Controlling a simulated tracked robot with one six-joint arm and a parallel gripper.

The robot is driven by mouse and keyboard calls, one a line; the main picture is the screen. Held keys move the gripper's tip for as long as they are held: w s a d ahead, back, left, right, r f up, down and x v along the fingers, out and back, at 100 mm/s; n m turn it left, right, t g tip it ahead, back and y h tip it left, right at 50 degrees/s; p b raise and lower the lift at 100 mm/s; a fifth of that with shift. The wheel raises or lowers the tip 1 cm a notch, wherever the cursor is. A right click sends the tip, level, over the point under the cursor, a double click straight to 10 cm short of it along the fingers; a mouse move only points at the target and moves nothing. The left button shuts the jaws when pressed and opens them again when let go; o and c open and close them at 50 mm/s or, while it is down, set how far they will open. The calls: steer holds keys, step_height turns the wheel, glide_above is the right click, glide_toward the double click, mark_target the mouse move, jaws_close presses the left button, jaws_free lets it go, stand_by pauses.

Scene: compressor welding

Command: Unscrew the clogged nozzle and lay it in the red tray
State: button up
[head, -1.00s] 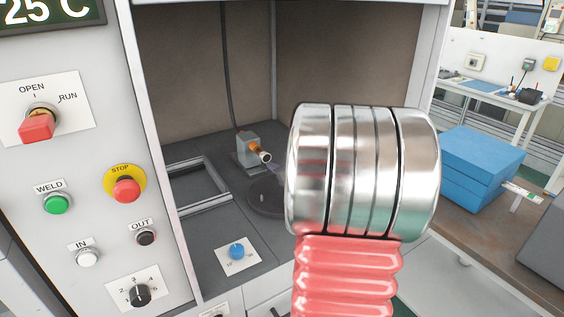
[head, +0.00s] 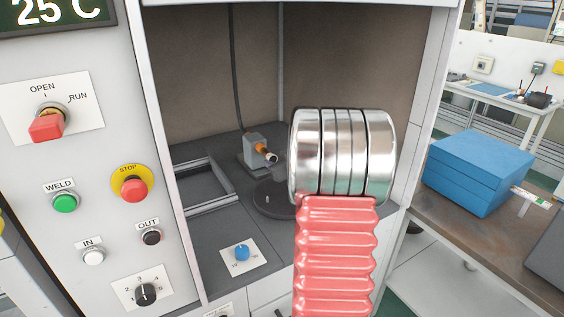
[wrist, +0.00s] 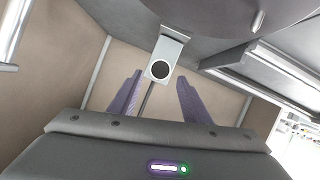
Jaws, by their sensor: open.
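In the head view the nozzle (head: 271,157) is a small pale tip with a dark end, in front of an orange ring on a grey block (head: 254,150) inside the cabinet. In the wrist view the block (wrist: 172,48) shows near the middle, and the nozzle (wrist: 160,70) faces the camera end-on as a dark round opening. My gripper (wrist: 159,76) is open and empty, its two purple fingers spread left and right of the nozzle, apart from it. In the head view my silver wrist joint hides most of the gripper. I see no red tray.
A dark round plate (head: 268,198) lies below the nozzle, and it also shows in the wrist view (wrist: 215,12). A metal frame (head: 207,187) stands left of it. A control panel (head: 80,150) is left of the cabinet opening. A blue box (head: 480,172) sits on a bench at right.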

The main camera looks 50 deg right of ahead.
mark_target(272, 158)
steer(key=shift+x, duration=2.45)
steer(key=shift+c, duration=0.5)
jaws_close()
steer(key=shift+a, duration=0.1)
steer(key=c, duration=0.6)
jaws_free()
steer(key=shift+w, duration=0.1)
jaws_close()
